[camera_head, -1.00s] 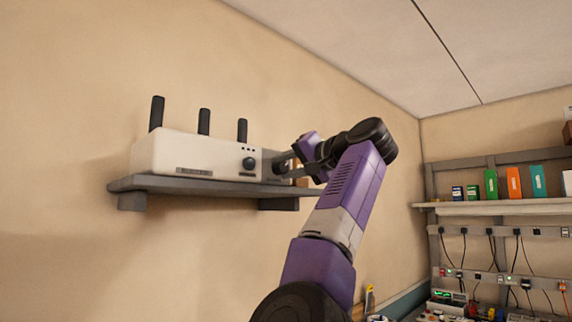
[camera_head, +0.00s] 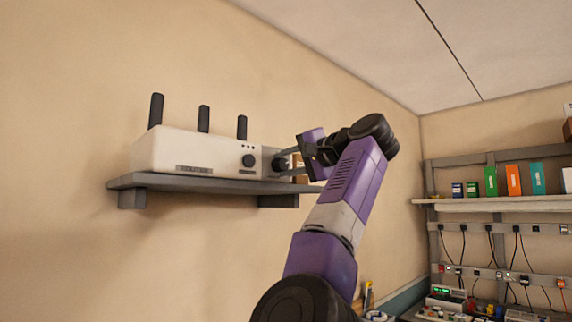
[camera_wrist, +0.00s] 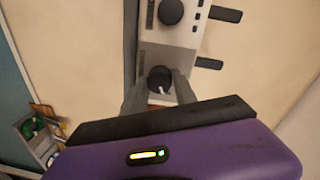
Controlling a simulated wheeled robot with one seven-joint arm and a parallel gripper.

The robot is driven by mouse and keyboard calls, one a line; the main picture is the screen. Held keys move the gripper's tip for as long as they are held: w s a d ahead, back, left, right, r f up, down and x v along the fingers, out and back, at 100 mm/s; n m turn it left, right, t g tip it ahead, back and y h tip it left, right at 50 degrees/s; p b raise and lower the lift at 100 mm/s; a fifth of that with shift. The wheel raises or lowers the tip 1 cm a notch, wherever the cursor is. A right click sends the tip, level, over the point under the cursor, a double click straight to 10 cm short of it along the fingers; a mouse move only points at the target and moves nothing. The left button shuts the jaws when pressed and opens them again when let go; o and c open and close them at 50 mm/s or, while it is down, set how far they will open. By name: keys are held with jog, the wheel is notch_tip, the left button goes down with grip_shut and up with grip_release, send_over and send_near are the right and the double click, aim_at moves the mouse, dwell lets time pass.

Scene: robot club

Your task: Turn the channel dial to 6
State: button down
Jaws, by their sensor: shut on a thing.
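A white router-like box (camera_head: 200,155) with several black antennas sits on a grey wall shelf. Its front has a black round knob (camera_head: 248,160). A second dark dial (camera_head: 280,164) sits on the grey panel at the right end. My gripper (camera_head: 287,165) is at this second dial, its fingers shut around it. In the wrist view my gripper (camera_wrist: 160,86) has a finger on each side of the dark dial (camera_wrist: 159,76), which bears a white pointer mark. The other knob (camera_wrist: 171,11) is farther up, untouched. The numbers around the dial are too small to read.
The grey shelf (camera_head: 190,183) runs just below the box and my fingers. The wall lies close behind. A wall rack with coloured boxes (camera_head: 513,180) and cables is far right. Open air lies in front of the box.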

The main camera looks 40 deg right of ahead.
jog(key=shift+s+d, duration=0.1)
jog(key=c, duration=1)
grip_release()
jog(key=s+b, duration=0.3)
jog(key=s, duration=0.4)
jog(key=shift+s+r, duration=0.25)
jog(key=shift+s, duration=0.15)
